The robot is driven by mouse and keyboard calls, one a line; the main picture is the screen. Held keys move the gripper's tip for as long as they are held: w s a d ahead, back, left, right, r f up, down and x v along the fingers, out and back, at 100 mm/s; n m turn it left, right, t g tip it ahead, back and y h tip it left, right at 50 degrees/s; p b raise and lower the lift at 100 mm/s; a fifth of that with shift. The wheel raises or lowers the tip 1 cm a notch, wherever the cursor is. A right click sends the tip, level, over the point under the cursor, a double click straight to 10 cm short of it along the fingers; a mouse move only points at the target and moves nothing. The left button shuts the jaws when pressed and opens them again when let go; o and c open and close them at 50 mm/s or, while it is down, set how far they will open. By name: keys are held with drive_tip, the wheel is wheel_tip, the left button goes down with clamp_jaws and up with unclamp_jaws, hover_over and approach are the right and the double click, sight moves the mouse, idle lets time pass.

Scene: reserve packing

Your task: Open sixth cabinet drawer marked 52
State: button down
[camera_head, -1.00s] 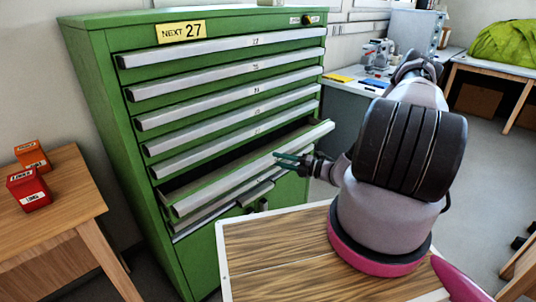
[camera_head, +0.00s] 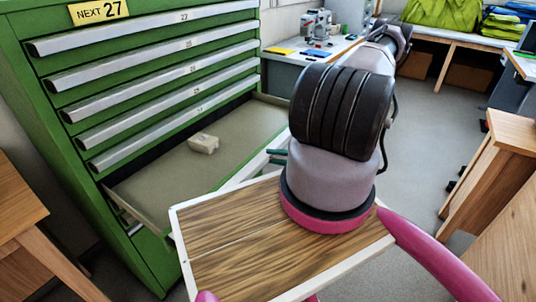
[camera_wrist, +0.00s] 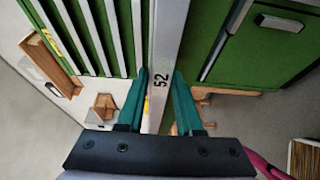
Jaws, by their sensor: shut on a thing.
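The green cabinet (camera_head: 70,80) stands at the left in the head view, with several closed drawers above one drawer pulled far out. The open drawer (camera_head: 150,185) has a grey-beige floor and a small pale block (camera_head: 203,143) in it. In the wrist view its pale front rail (camera_wrist: 165,40) carries the label 52 (camera_wrist: 158,82). My gripper (camera_wrist: 159,74) has its teal fingers on either side of this rail, shut on it. In the head view the gripper (camera_head: 277,155) shows at the drawer's right edge, partly hidden by my arm.
A yellow card reading NEXT 27 (camera_head: 98,11) is on the cabinet's upper front. A wooden table (camera_head: 20,210) is at the lower left. A bench with instruments (camera_head: 310,50) stands behind, and wooden furniture (camera_head: 495,190) is at the right. Grey floor lies clear between.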

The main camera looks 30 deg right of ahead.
drive_tip(key=shift+s+d+f, duration=0.15)
drive_tip(key=shift+s+f, duration=0.1)
drive_tip(key=shift+s, duration=0.2)
drive_tip(key=c, duration=0.6)
unclamp_jaws()
drive_tip(key=shift+w, duration=0.1)
drive_tip(key=shift+r, duration=0.1)
drive_tip(key=shift+d, duration=0.1)
drive_tip(key=v, duration=1)
drive_tip(key=shift+s+d, duration=0.25)
